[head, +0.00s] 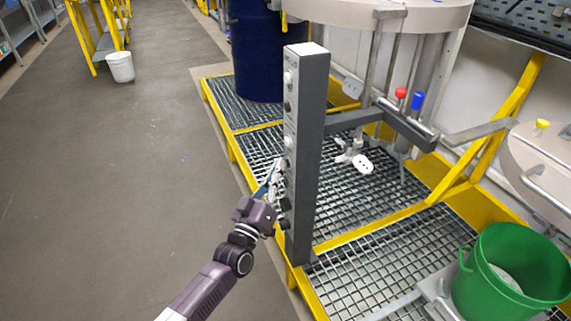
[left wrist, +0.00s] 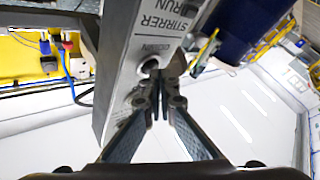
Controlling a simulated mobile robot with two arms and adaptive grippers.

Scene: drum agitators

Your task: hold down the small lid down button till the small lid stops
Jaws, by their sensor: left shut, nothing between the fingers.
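A tall grey control post (head: 310,150) stands upright in the middle of the head view, with a column of knobs and buttons on its left-facing side. In the left wrist view its panel (left wrist: 140,45) shows the words STIRRER and RUN, a smaller label that seems to read DOWN, and a dark round button (left wrist: 150,65). My left gripper (head: 275,170) is shut and empty, its fingertips (left wrist: 166,85) close to the panel beside that button. I cannot tell whether they touch it. A pale round lid (head: 540,165) is at the right edge; I cannot tell if it moves.
A large pale round lid (head: 370,10) is at the top, with a stirrer propeller (head: 355,160) below. A blue drum (head: 257,50) and green bucket (head: 510,270) stand around the yellow-edged grating (head: 365,210).

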